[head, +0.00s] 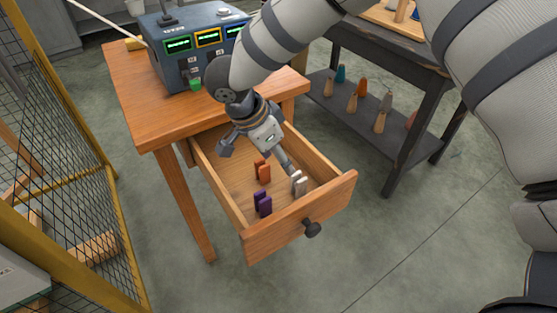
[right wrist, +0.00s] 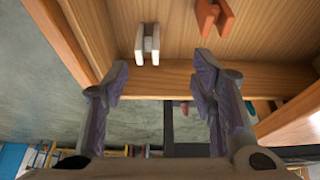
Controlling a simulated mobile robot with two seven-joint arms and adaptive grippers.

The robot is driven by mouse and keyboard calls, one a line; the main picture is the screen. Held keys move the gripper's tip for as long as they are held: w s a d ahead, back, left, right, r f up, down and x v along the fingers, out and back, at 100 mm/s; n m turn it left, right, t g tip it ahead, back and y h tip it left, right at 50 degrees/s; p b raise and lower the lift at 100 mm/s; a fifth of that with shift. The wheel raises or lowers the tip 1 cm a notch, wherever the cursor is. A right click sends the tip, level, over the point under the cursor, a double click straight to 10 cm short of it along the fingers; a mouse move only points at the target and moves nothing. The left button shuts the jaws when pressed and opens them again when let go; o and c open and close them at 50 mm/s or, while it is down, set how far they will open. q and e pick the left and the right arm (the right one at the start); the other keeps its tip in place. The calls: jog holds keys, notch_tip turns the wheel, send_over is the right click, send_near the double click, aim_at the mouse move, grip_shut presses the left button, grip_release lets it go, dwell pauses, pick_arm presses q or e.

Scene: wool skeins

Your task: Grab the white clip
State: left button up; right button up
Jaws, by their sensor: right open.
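The white clip (head: 299,184) stands in the open drawer, near its front right corner. In the right wrist view the white clip (right wrist: 147,43) is just beyond the fingertips, between their lines and nearer the left finger. My right gripper (head: 258,158) reaches down into the drawer with its fingers spread. In the right wrist view the right gripper (right wrist: 160,77) is open, with nothing between its fingers. In the head view one fingertip is close to the white clip; I cannot tell if they touch. My left gripper is not in view.
An orange clip (head: 262,169) and a purple clip (head: 262,203) stand in the same drawer (head: 290,220), left of the white one. The drawer walls are close around. The wooden table (head: 130,95) carries a device with displays (head: 190,60). A dark shelf (head: 400,120) stands at right.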

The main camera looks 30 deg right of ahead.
aim_at(299, 183)
jog(key=x, duration=0.4)
jog(key=s+x, duration=0.1)
jog(key=x, duration=0.6)
jog(key=shift+s+d+f, duration=0.2)
jog(key=shift+s+d, duration=0.2)
jog(key=shift+d, duration=0.05)
jog(key=c, duration=1)
